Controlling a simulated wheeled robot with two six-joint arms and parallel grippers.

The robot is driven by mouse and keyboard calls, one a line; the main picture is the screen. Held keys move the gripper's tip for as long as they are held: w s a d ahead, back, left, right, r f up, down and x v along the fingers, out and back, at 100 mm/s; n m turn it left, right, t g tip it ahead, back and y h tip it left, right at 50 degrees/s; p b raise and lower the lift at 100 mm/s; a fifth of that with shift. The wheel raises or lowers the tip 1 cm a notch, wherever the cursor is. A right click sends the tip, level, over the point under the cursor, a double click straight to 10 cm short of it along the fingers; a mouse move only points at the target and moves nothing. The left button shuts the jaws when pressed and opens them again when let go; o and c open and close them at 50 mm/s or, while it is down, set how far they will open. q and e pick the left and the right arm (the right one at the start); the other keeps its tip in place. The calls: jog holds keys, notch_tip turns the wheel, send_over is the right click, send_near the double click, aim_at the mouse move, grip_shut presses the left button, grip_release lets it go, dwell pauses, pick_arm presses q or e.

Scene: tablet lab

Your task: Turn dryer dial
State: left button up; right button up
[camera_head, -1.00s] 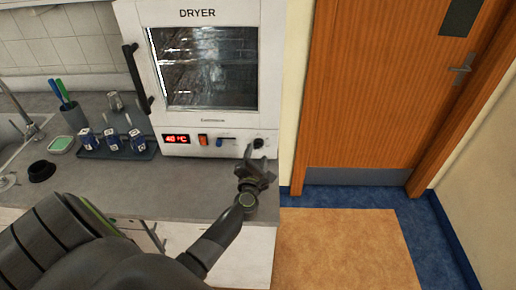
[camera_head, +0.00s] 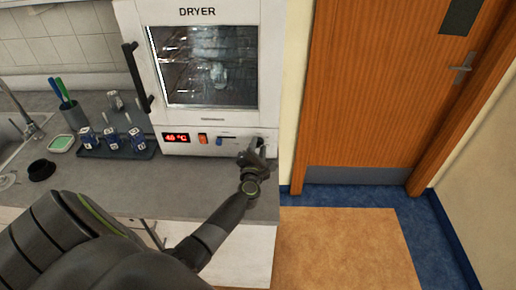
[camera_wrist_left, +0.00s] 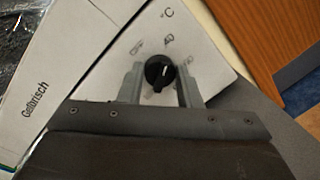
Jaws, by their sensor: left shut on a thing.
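The white dryer (camera_head: 182,145) stands on the grey counter with its glass door closed and a red display (camera_head: 176,138) that seems to read about 40 °C. In the left wrist view the black round dial (camera_wrist_left: 159,72) has a white pointer mark and printed labels around it on the white panel. My left gripper (camera_head: 259,146) is at the lower right of the dryer front and covers the dial in the head view. Its two fingers (camera_wrist_left: 160,86) stand on either side of the dial, shut on it. My right gripper is not in view.
A wooden door (camera_head: 385,100) is at the right.

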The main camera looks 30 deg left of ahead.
pick_arm(q)
jog(key=shift+r+m+p, duration=0.15)
jog(key=shift+m+p, duration=1.15)
jog(key=shift+p, duration=0.2)
jog(key=m+p, duration=0.2)
jog(key=shift+m+g, duration=0.3)
jog(key=shift+g, duration=0.1)
jog(key=m, duration=0.5)
jog(key=m+g+y, duration=0.1)
jog(key=m, duration=0.5)
jog(key=m+y+p, duration=0.1)
jog(key=m, duration=0.5)
jog(key=shift+d+f+g, duration=0.15)
jog(key=shift+f+g, duration=0.25)
jog(key=m, duration=0.5)
jog(key=shift+y, duration=0.4)
jog(key=m, duration=0.6)
jog(key=shift+y, duration=0.3)
jog(key=o, duration=1)
